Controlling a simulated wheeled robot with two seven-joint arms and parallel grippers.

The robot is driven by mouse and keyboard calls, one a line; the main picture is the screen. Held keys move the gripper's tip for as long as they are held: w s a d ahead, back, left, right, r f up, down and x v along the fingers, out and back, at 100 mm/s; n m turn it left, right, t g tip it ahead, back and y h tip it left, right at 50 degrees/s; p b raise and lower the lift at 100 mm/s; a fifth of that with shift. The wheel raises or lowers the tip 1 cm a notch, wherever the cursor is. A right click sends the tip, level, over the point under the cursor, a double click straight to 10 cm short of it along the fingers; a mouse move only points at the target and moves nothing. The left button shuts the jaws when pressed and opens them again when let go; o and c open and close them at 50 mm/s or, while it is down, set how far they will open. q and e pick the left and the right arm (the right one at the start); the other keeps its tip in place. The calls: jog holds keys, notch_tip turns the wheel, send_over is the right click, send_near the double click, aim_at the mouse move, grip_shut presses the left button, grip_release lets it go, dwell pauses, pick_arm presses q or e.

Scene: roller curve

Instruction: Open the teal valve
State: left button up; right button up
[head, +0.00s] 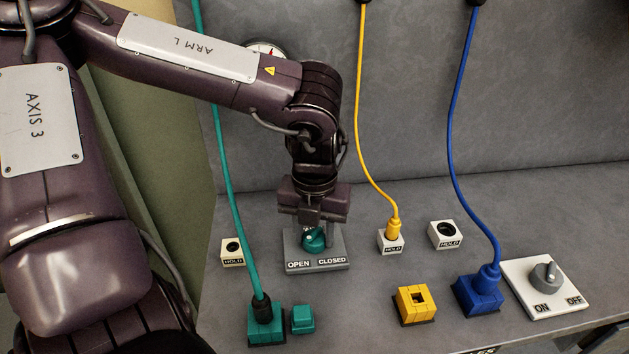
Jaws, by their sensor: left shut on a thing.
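The teal valve (314,241) is a round teal knob on a grey base plate (318,267) marked OPEN at left and CLOSED at right. My left gripper (313,226) reaches down from above and is shut on the valve knob. The gripper hides much of the knob, so I cannot tell for sure which label it points to. My right gripper does not show.
A teal cable runs into a teal socket block (265,326), with a small teal piece (302,319) beside it. A yellow plug (393,231) sits in a white HOLD block. A yellow block (414,304), blue block (478,295) and ON/OFF switch (545,278) stand at right.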

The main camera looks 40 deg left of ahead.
aim_at(314, 232)
pick_arm(q)
jog(key=o, duration=1)
notch_tip(314, 232, up, 8)
jog(key=shift+f, duration=0.1)
dwell(0.6)
